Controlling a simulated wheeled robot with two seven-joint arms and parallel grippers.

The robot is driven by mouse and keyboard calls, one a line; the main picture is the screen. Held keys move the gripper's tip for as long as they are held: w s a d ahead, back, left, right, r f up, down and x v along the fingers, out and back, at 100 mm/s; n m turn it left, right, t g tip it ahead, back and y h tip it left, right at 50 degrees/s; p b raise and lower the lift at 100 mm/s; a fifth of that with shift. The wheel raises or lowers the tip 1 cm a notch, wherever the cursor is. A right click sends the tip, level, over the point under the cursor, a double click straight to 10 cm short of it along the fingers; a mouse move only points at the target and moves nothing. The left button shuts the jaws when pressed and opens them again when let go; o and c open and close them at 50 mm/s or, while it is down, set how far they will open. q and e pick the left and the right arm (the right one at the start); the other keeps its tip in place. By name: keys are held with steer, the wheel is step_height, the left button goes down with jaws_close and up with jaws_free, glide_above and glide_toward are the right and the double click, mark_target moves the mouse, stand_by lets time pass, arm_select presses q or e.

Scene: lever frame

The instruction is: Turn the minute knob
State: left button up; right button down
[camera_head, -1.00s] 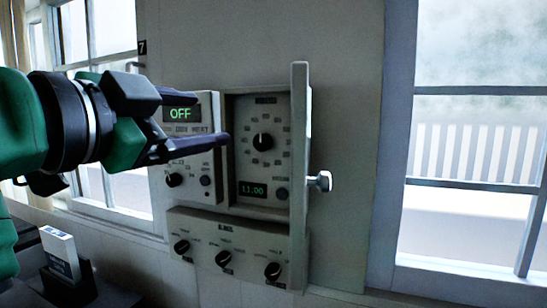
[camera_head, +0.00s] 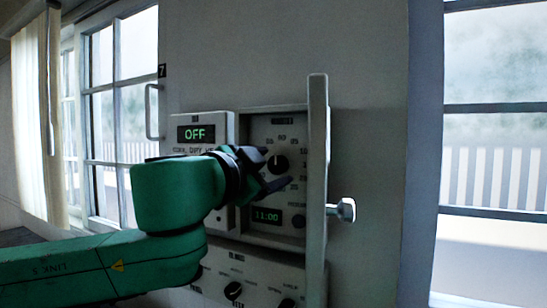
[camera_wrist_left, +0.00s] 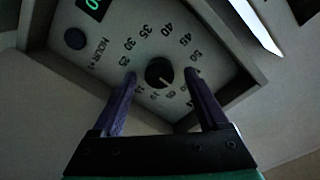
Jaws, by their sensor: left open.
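The minute knob (camera_head: 278,164) is a round black knob with a pale mark, on a grey dial panel with numbers around it. It also shows in the left wrist view (camera_wrist_left: 158,72). My left gripper (camera_head: 271,169) is open in front of this dial. In the left wrist view its two fingers (camera_wrist_left: 160,76) stand on either side of the knob, with gaps to it. I cannot tell how far the tips are from the panel. The display (camera_head: 266,216) below the knob reads 11:00. My right gripper is not in view.
A raised panel (camera_head: 318,185) with a silver knob (camera_head: 346,210) stands at the dial's right edge. An OFF display (camera_head: 196,133) is left of the dial. A lower box (camera_head: 255,275) has black knobs. An HOUR +1 button (camera_wrist_left: 75,38) sits by the dial. Windows flank the wall.

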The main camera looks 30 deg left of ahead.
arm_select(q)
steer(key=shift+w, duration=0.7)
steer(key=shift+s, duration=0.1)
jaws_close()
steer(key=m+p, duration=0.2)
steer(key=m, duration=0.1)
steer(key=shift+r, duration=0.15)
steer(key=m+p, duration=0.3)
steer(key=m, duration=0.2)
steer(key=shift+m, duration=0.4)
steer(key=m+p, duration=0.1)
steer(key=m, duration=0.3)
steer(key=shift+p, duration=0.4)
steer(key=shift+m+g+y+p, duration=0.3)
steer(key=shift+m+p, duration=0.2)
steer(key=shift+m, duration=1.8)
